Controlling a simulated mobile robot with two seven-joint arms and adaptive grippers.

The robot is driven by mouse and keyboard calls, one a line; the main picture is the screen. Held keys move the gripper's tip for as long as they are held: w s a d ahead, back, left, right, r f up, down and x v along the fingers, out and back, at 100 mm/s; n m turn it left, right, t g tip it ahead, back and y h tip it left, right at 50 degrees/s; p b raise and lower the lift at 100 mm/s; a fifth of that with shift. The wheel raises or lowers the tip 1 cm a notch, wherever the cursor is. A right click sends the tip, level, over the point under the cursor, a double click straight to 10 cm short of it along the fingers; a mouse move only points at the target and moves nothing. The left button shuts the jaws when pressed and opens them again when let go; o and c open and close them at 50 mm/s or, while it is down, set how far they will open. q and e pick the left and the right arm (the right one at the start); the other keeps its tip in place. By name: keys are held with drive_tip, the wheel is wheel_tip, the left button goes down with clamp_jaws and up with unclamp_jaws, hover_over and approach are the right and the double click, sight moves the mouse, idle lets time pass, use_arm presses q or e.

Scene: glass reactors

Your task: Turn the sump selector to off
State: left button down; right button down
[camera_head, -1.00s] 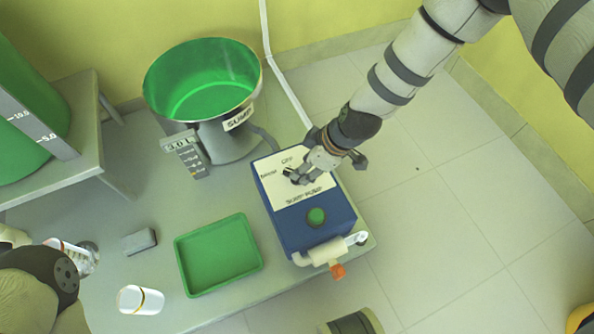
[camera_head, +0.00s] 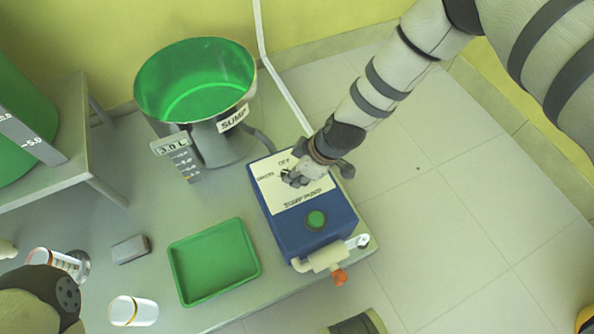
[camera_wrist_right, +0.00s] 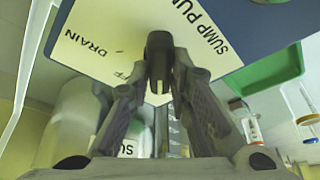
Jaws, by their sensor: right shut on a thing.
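The sump pump (camera_head: 304,238) is a blue box with a white top plate at the table's right edge. Its plate reads DRAIN at the left and OFF at the back. The dark selector knob (camera_wrist_right: 159,45) stands up from the plate in the wrist view. My right gripper (camera_head: 294,179) is shut on it from above; its fingers (camera_wrist_right: 164,80) flank the knob in the wrist view. The fingers partly hide the knob, so I cannot tell exactly which mark it points to.
A green button (camera_head: 316,219) sits at the pump's front. The sump vessel (camera_head: 196,90) with green inside stands behind. A green tray (camera_head: 213,261), a grey block (camera_head: 131,249) and a white-clear beaker (camera_head: 133,311) are to the left.

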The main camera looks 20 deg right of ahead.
use_arm(q)
drive_tip(key=shift+w+r, duration=0.1)
drive_tip(key=shift+r, duration=0.1)
use_arm(e)
drive_tip(key=shift+r, duration=0.1)
drive_tip(key=shift+a+m+h+p, duration=0.1)
drive_tip(key=shift+m+h+p, duration=0.2)
drive_tip(key=shift+m+p, duration=0.5)
drive_tip(key=m+t+p, duration=0.1)
drive_tip(key=m, duration=0.1)
drive_tip(key=shift+m+h, duration=0.3)
drive_tip(key=shift+h, duration=0.1)
drive_tip(key=shift+m+h+p, duration=0.4)
drive_tip(key=shift+m+p, duration=0.05)
drive_tip(key=shift+m, duration=0.65)
use_arm(q)
drive_tip(key=shift+w+d+r+t, duration=0.1)
drive_tip(key=shift+w+r+t, duration=0.15)
drive_tip(key=shift+w+r, duration=0.25)
drive_tip(key=shift+w+r+t, duration=0.25)
drive_tip(key=shift+r, duration=0.45)
use_arm(e)
drive_tip(key=shift+a+m+h, duration=0.1)
drive_tip(key=shift+m+h, duration=0.4)
drive_tip(key=shift+m, duration=0.6)
drive_tip(key=shift+s, duration=0.1)
drive_tip(key=c, duration=1.5)
unclamp_jaws()
